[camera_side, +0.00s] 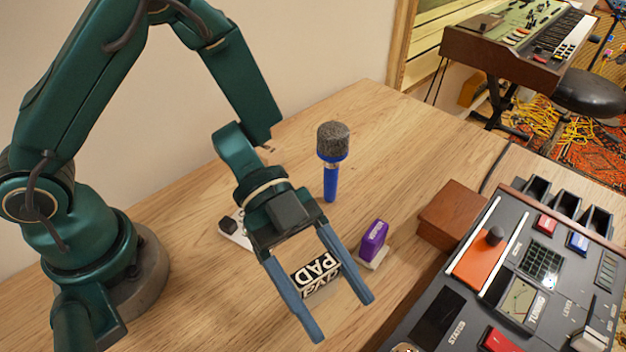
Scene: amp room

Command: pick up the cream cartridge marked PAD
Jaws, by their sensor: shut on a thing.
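The cream cartridge marked PAD (318,274) has a dark label with large pale letters. It sits between the two blue fingers of my gripper (341,316), which is shut on it. The fingers reach past it toward the front of the wooden table (180,310). I cannot tell whether the cartridge touches the table or hangs just above it.
A purple cartridge (374,238) stands on a pale base just right of my gripper. A blue microphone (331,160) stands upright behind. A white item (232,229) is partly hidden by my gripper. A wooden block (455,214) and a control console (520,280) fill the right.

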